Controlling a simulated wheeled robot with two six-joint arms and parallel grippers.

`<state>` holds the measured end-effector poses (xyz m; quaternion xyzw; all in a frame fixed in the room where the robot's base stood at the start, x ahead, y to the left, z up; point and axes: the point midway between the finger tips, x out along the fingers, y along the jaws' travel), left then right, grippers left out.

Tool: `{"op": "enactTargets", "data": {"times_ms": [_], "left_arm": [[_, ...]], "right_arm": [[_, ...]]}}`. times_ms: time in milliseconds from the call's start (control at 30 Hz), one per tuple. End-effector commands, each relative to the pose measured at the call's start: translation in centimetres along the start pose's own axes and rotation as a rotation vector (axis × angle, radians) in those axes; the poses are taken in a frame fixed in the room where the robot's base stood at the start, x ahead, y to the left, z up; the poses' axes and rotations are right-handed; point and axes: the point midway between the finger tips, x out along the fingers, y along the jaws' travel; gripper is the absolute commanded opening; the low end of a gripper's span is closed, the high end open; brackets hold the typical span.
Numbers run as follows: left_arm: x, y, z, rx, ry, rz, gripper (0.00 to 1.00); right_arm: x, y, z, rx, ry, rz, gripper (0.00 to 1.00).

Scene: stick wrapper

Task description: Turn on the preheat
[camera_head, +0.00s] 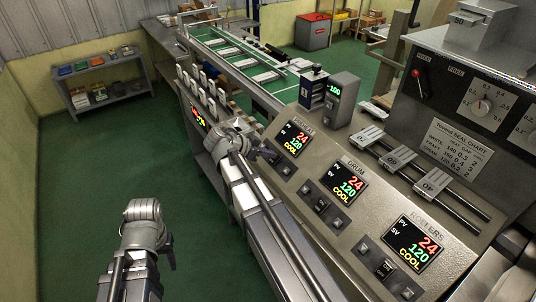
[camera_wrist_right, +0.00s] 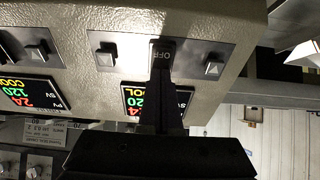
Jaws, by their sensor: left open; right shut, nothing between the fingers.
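The preheat display (camera_head: 292,139) on the sloped console shows a red 24, 120 and COOL in the head view. My right gripper (camera_head: 272,156) is just left of it, shut and empty, and hides the preheat switch there. In the right wrist view a black rocker switch (camera_wrist_right: 163,49) reads OFF, upside down. The shut fingertips of my right gripper (camera_wrist_right: 161,73) are right at this switch; contact cannot be told. A partly covered display (camera_wrist_right: 133,98) is behind the fingers. My left gripper (camera_head: 171,252) is open and empty, low over the floor, away from the console.
The drum display (camera_head: 348,184) and rollers display (camera_head: 413,243) also read COOL, each with a switch and buttons below. Small square buttons (camera_wrist_right: 107,56) and (camera_wrist_right: 214,65) flank the OFF switch. A rail with sliders (camera_head: 400,157) runs above the displays. Green floor (camera_head: 90,180) is clear at left.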

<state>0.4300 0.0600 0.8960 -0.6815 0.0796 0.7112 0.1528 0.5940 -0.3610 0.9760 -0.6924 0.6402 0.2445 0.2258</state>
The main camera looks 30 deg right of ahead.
Motion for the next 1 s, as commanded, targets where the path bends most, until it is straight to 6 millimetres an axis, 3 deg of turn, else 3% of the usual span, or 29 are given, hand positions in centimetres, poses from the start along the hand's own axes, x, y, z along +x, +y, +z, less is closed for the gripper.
{"op": "enactTargets", "data": {"times_ms": [133,267,333,533,1000], "left_arm": [[-0.7,-0.1,0.0,0.000,0.000,0.000,0.50],[-2.6,-0.3,0.2,0.000,0.000,0.000,0.50],[-1.8,-0.2,0.1,0.000,0.000,0.000,0.50],[-1.8,-0.2,0.1,0.000,0.000,0.000,0.50],[-3.4,-0.3,0.2,0.000,0.000,0.000,0.50]], "right_arm": [[0.1,0.0,-0.4,0.001,-0.026,0.002,0.00],[0.7,0.0,-1.2,0.004,-0.135,0.004,0.00],[1.1,0.0,-0.3,0.001,-0.135,0.002,0.00],[1.0,0.0,-0.3,0.000,-0.136,0.002,0.00],[-0.1,0.0,-1.6,0.000,-0.132,0.001,0.00]]}}
